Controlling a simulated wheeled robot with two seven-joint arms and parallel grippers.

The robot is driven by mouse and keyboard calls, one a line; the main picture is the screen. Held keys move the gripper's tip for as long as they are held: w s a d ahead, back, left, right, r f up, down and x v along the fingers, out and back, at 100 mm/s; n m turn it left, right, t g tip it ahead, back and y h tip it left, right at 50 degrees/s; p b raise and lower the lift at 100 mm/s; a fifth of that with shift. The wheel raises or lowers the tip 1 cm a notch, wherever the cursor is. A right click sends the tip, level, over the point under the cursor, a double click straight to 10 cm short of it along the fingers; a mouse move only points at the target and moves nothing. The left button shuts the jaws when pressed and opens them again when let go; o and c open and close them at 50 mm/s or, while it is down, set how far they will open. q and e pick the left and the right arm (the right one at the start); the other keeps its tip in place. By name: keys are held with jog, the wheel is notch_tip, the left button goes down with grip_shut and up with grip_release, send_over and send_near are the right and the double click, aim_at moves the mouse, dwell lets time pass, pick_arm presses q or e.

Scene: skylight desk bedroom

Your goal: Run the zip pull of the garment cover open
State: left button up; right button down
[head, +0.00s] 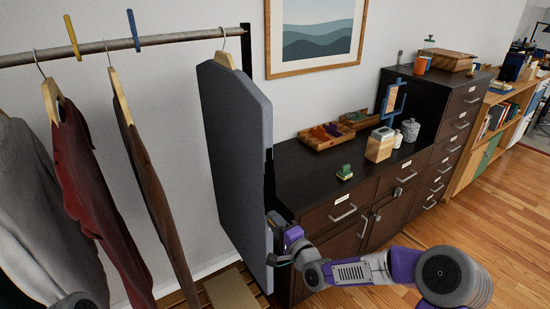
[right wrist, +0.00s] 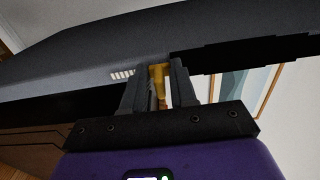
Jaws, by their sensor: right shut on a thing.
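The dark grey garment cover (head: 235,150) hangs upright from a hanger on the rail, its narrow side edge facing right. My right gripper (head: 273,223) is at that edge, low on the cover. In the right wrist view, the right gripper (right wrist: 158,72) is shut on the gold-coloured zip pull (right wrist: 158,77), beside the grey cover (right wrist: 85,62). A black stepped strip (right wrist: 245,52) runs from the pull to the right; short pale marks lie left of the pull. The pull is hidden in the head view. My left gripper is not in view.
The rail (head: 160,38) also holds a dark red garment (head: 85,175), a brown one (head: 150,180) and a grey one (head: 30,215). A dark cabinet (head: 325,220) with trays and jars on top stands right behind the cover. Wooden floor (head: 440,225) is open at right.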

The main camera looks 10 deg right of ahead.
jog(key=shift+f, duration=0.1)
jog(key=shift+f+b, duration=0.3)
jog(key=shift+f, duration=2.55)
jog(key=c, duration=1)
grip_release()
jog(key=shift+s, duration=0.1)
jog(key=shift+v, duration=2.95)
